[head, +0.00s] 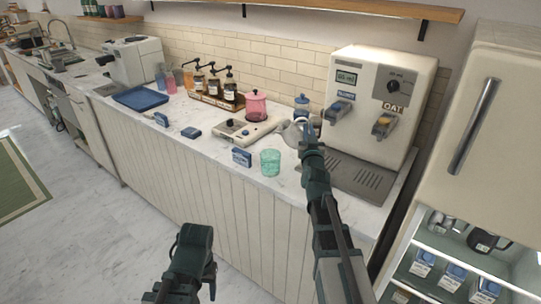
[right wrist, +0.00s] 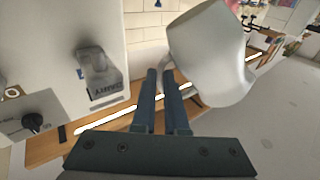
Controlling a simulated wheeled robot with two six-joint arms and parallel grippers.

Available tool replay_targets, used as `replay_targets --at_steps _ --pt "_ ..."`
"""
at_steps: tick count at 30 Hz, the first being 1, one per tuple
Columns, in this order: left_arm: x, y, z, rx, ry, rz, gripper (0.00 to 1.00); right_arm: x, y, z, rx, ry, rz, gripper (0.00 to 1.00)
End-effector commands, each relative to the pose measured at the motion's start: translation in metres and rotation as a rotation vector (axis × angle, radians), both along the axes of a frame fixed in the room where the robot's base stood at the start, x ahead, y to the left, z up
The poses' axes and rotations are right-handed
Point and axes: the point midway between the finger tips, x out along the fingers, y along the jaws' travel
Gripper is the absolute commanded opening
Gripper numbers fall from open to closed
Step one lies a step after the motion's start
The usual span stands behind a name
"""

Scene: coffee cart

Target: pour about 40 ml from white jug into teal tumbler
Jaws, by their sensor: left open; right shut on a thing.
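The teal tumbler (head: 270,162) stands upright on the counter near its front edge, in the head view. The white jug (head: 291,132) is behind and to the right of it, partly hidden by my right gripper (head: 308,136). In the right wrist view, the right gripper's fingers (right wrist: 164,75) are shut at the handle side of the white jug (right wrist: 210,52). The jug looks tilted in that view; its contents are hidden. My left gripper (head: 207,270) is open and empty, low in front of the counter.
A drink dispenser (head: 378,105) with a drip tray (head: 355,176) stands right of the jug. A small blue box (head: 241,157) is left of the tumbler. A fridge (head: 500,120) is at the far right.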

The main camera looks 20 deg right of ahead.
Motion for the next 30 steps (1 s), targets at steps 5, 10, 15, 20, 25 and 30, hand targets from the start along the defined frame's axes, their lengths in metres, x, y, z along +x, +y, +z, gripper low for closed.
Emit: replay_targets --at_steps 5,10,15,20,25,30 --pt "0.000 0.000 -0.007 0.000 0.000 0.000 0.57 -0.001 -0.006 -0.008 0.056 -0.009 -0.002 0.00" --pt "0.000 0.000 -0.019 0.000 0.000 0.000 0.57 -0.003 -0.018 -0.026 0.190 -0.027 -0.003 0.00" --pt "0.000 0.000 -0.035 0.000 0.000 0.000 0.57 -0.004 -0.027 -0.048 0.341 -0.047 -0.002 0.00" --pt "0.000 0.000 -0.049 0.000 0.000 -0.001 0.57 -0.005 -0.030 -0.066 0.442 -0.059 0.000 0.00" --pt "0.000 0.000 -0.051 0.000 0.000 -0.001 0.57 -0.004 -0.031 -0.072 0.519 -0.068 0.003 0.00" --pt "0.000 0.000 -0.053 0.000 0.000 -0.001 0.57 -0.004 -0.030 -0.077 0.576 -0.073 0.008 0.00"
